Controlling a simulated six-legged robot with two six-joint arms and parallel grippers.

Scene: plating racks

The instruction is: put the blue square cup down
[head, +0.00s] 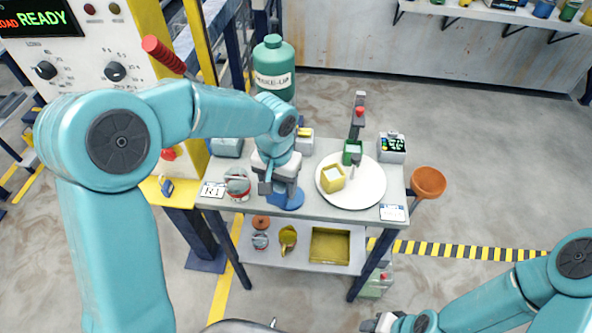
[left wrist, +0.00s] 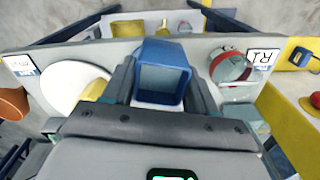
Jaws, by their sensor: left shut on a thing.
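The blue square cup (left wrist: 163,52) is between the fingers of my left gripper (left wrist: 160,85) in the left wrist view, its opening facing that camera. In the head view my left gripper (head: 279,188) points down over the bench, left of the white round plate. Blue (head: 290,201) shows just below its fingers there; the gripper hides most of it, and I cannot tell whether the cup touches the bench top (head: 322,221). My right gripper (head: 384,322) is partly in view at the bottom edge, its jaws unclear.
A jar with a red band (head: 237,184) stands left of my gripper, by the R1 card (head: 213,190). An orange bowl (head: 429,181) is beyond the bench's right edge.

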